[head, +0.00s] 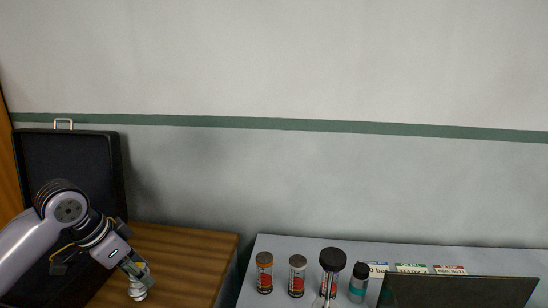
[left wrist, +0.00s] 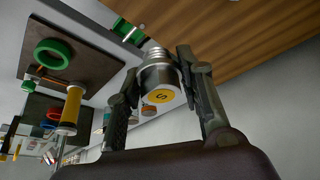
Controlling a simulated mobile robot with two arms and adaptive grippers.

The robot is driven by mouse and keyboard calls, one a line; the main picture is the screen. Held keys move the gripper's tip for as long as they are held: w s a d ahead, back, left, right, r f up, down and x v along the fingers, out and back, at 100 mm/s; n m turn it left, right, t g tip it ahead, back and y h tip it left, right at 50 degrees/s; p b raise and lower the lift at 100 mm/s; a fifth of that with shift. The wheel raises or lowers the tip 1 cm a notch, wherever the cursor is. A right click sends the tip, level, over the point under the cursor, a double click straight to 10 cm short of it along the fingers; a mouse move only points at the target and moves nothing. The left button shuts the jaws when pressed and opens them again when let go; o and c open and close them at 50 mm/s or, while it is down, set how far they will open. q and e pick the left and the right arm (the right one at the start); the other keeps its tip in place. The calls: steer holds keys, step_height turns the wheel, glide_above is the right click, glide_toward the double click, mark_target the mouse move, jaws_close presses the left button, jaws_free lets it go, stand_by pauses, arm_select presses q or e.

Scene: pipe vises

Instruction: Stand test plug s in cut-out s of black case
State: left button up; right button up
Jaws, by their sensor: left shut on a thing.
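The test plug s is a silver, ridged metal plug with a yellow disc marked S; it shows in the left wrist view (left wrist: 158,78) and at the lower left of the head view (head: 137,293). My left gripper (head: 136,275) is shut on it, with one finger on each side in the left wrist view (left wrist: 162,92). The black case (head: 90,165) stands open at the left of the head view, its lid upright against the wall. My left arm covers part of it, and its cut-outs are not visible. My right gripper is not in view.
A wooden surface (head: 185,250) lies right of the case, its visible part clear. A grey table (head: 260,250) farther right carries several small canisters (head: 297,275), a black-topped item (head: 333,260), label cards (head: 411,267) and a dark panel (head: 460,291).

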arm_select(q)
steer(key=s+d+f+n+y, duration=0.1)
steer(key=s+d+f+n, duration=0.1)
steer(key=d, duration=0.4)
steer(key=s+d+f+n+t+y, duration=0.1)
steer(key=s+d+f+n, duration=0.1)
steer(key=s+d+n, duration=0.2)
steer(key=shift+s+d+f+n+y, duration=0.3)
steer(key=shift+d+n, duration=0.4)
steer(key=shift+d, duration=0.2)
